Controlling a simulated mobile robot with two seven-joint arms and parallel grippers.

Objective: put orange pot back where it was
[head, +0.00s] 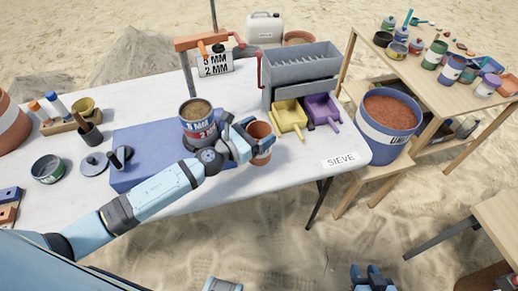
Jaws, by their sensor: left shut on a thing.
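The orange pot (262,132) is a small terracotta-coloured cup at the front middle of the white table. My left gripper (248,140) is shut on it from its left side, and its fingers hide part of the pot. I cannot tell whether the pot touches the table.
A grey sieve box (300,68) with a yellow scoop (288,115) and a purple scoop (322,110) stands behind and right of the pot. A SIEVE label (345,160) lies near the right edge. A large blue bucket (375,146) stands beyond it.

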